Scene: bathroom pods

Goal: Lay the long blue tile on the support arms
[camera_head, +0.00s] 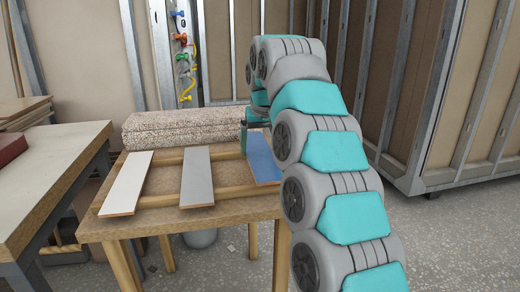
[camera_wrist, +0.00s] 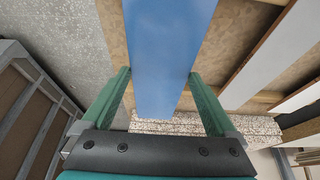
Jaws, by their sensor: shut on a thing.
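The long blue tile (camera_head: 262,158) lies at the right end of the wooden rails on the table, partly hidden behind my arm. My gripper (camera_head: 246,135) is over the far end of this tile. In the wrist view the blue tile (camera_wrist: 168,45) runs between the two green fingers of my gripper (camera_wrist: 160,78), one along each long edge. The gripper is shut on it. The tile looks level with the other tiles, and I cannot tell whether it is clear of the rails. I cannot make out the support arms in either view.
A white tile (camera_head: 129,181) and a grey tile (camera_head: 197,176) lie across the wooden rails (camera_head: 237,191). Speckled slabs (camera_head: 180,128) are stacked behind them. A workbench (camera_head: 45,165) stands at left. Metal-framed panels (camera_head: 440,110) stand at right. Open floor (camera_head: 460,240) shows at lower right.

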